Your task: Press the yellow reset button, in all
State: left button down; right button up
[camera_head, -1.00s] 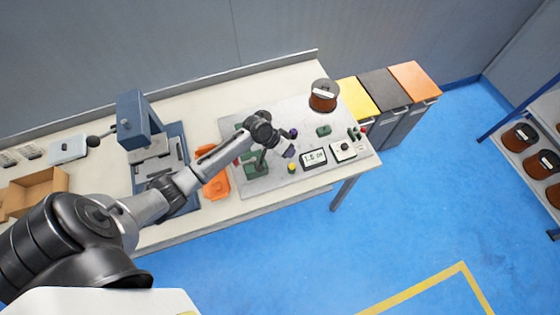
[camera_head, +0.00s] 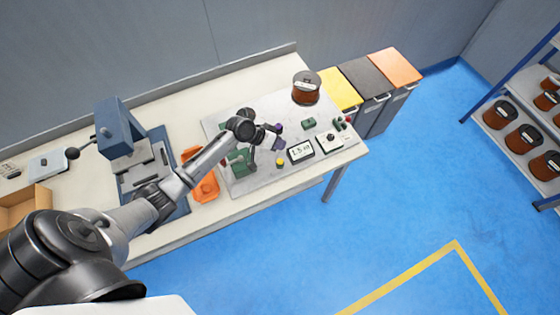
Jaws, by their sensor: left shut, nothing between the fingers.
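The yellow reset button (camera_head: 280,162) is a small yellow-topped button on a dark base near the front edge of the grey winder plate (camera_head: 240,185). My left gripper (camera_head: 279,145) is shut and empty. In the picture it appears just above the button, with a small gap between them; its exact height over the plate is hard to tell. My left arm reaches in from the lower left and hides part of the green winder parts (camera_head: 240,160). My right gripper is not in view.
A display box (camera_head: 301,151) and a white control box (camera_head: 329,142) sit right of the button. A copper wire spool (camera_head: 306,90) stands behind. An orange tray (camera_head: 206,190) and a blue press (camera_head: 122,125) are to the left. Bins (camera_head: 396,66) stand past the bench.

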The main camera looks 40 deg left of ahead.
pick_arm(q)
jog(key=b, duration=0.6)
send_over(279, 160)
notch_tip(279, 160, down, 6)
jog(key=shift+f, duration=0.1)
jog(key=shift+f+b, duration=0.4)
jog(key=shift+f, duration=0.55)
dwell(0.7)
jog(key=shift+f, duration=0.1)
jog(key=shift+f, duration=0.25)
dwell(0.4)
